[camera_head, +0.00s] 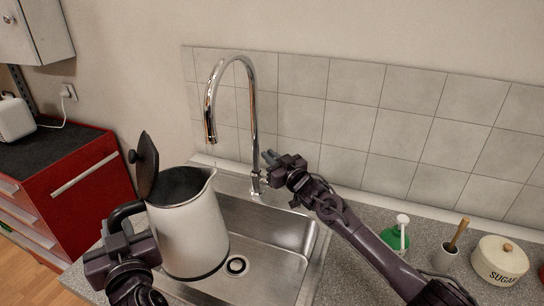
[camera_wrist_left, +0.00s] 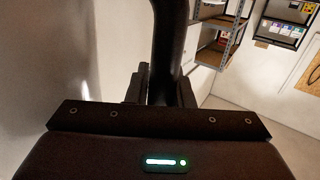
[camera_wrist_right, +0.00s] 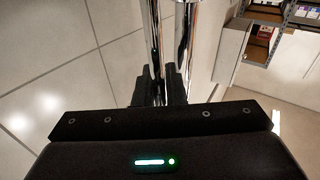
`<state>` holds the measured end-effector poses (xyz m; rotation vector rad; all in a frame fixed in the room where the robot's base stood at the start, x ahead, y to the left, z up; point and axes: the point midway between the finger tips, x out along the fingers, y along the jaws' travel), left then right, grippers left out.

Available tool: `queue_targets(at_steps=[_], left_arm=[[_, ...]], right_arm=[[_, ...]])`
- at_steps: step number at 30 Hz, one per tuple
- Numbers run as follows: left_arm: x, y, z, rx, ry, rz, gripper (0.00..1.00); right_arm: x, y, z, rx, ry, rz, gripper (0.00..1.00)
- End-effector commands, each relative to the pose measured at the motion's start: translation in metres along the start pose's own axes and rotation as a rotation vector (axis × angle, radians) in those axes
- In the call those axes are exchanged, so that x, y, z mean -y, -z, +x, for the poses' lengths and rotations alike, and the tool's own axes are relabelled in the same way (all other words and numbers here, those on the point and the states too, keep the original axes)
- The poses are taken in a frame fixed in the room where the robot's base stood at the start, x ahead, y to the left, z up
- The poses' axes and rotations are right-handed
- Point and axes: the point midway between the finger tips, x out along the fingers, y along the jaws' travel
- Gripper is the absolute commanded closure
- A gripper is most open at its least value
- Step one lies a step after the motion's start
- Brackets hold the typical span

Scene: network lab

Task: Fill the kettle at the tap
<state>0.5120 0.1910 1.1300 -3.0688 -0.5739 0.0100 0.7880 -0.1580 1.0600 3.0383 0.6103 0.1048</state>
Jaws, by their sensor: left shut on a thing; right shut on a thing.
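The white kettle (camera_head: 187,234) is upright over the left part of the steel sink (camera_head: 285,231), its black lid (camera_head: 148,165) standing open. My left gripper (camera_head: 124,236) is shut on the kettle's black handle (camera_head: 126,212), which also shows between the fingers in the left wrist view (camera_wrist_left: 168,50). The chrome tap (camera_head: 253,115) arches behind the kettle, its spout end (camera_head: 210,136) above the kettle's open top. My right gripper (camera_head: 270,164) is shut on the tap's lever, close to the tap body; chrome shows between its fingers in the right wrist view (camera_wrist_right: 170,45). No water stream is visible.
A green bottle with a white pump (camera_head: 396,236), a brush in a holder (camera_head: 447,252) and a sugar jar (camera_head: 499,261) stand on the counter at right. A tiled wall (camera_head: 400,125) is close behind the tap. A red cabinet (camera_head: 85,178) stands at left.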

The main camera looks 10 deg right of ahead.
Motion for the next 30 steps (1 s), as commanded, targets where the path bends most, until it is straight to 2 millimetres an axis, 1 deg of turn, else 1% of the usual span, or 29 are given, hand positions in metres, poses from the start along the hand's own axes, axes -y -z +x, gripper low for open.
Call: queue_targets(at_steps=[1,16,22,30], left_arm=[[0.0,0.003,0.0,-0.007,0.0,-0.007,1.0],[0.0,0.003,0.0,-0.007,0.0,-0.007,1.0],[0.0,0.003,0.0,-0.007,0.0,-0.007,1.0],[0.0,0.003,0.0,-0.007,0.0,-0.007,1.0]], right_arm=[[0.003,-0.001,-0.002,-0.016,0.001,-0.021,1.0],[0.029,-0.004,-0.02,-0.197,0.006,-0.297,1.0],[0.034,-0.006,-0.023,-0.235,0.007,-0.355,1.0],[0.036,-0.007,-0.025,-0.249,0.006,-0.378,1.0]])
